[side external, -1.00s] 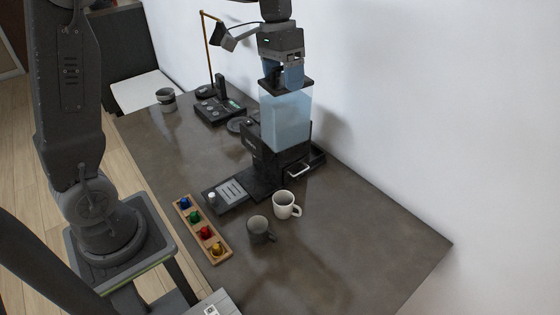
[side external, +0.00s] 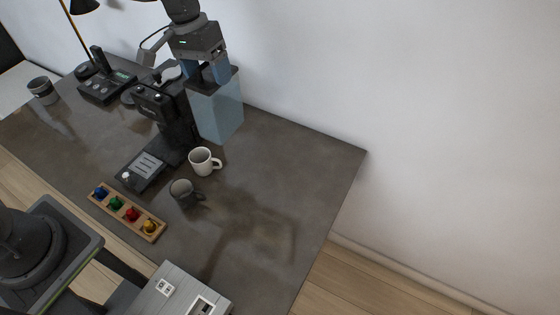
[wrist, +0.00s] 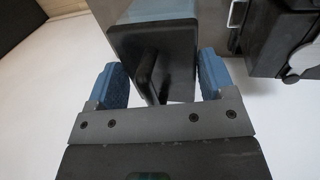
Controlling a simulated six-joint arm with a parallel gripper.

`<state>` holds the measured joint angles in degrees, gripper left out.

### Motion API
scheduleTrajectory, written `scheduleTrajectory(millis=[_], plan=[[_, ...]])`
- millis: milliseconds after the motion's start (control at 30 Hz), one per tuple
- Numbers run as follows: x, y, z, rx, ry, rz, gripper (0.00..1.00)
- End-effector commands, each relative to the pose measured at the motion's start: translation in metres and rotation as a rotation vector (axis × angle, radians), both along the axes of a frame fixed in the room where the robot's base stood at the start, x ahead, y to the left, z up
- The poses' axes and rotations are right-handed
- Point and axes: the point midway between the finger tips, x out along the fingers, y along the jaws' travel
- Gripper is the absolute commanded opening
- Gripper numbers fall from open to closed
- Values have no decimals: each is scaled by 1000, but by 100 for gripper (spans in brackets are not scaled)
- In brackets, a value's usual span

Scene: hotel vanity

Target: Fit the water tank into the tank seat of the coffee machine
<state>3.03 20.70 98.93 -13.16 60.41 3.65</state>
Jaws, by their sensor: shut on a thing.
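The water tank (side external: 218,112) is a tall translucent blue box with a dark lid, upright at the right rear side of the black coffee machine (side external: 157,103). My gripper (side external: 206,74) is above the tank, its blue fingers shut on it at the lid. In the wrist view the dark lid and its handle (wrist: 148,72) lie between the fingers, and part of the machine (wrist: 285,40) is at the right. The tank seat is hidden behind the machine and tank. I cannot tell whether the tank's bottom is in the seat or beside it.
A wooden tray (side external: 127,213) with coloured capsules lies at the front left. A telephone (side external: 106,88) is behind left. The counter's right part is clear.

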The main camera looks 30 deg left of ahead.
Motion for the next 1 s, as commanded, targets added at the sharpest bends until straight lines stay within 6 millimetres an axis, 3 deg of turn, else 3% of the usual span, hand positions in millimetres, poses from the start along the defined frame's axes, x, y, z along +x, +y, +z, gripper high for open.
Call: scheduleTrajectory(millis=[33, 200, 567, 1000], plan=[[-2, -14, -12, 0, 2, -5, 18], [-9, -42, -40, 3, 0, 0, 18], [-14, -76, -66, 5, -2, 0, 18], [-18, -157, -115, 5, -3, 1, 18]])
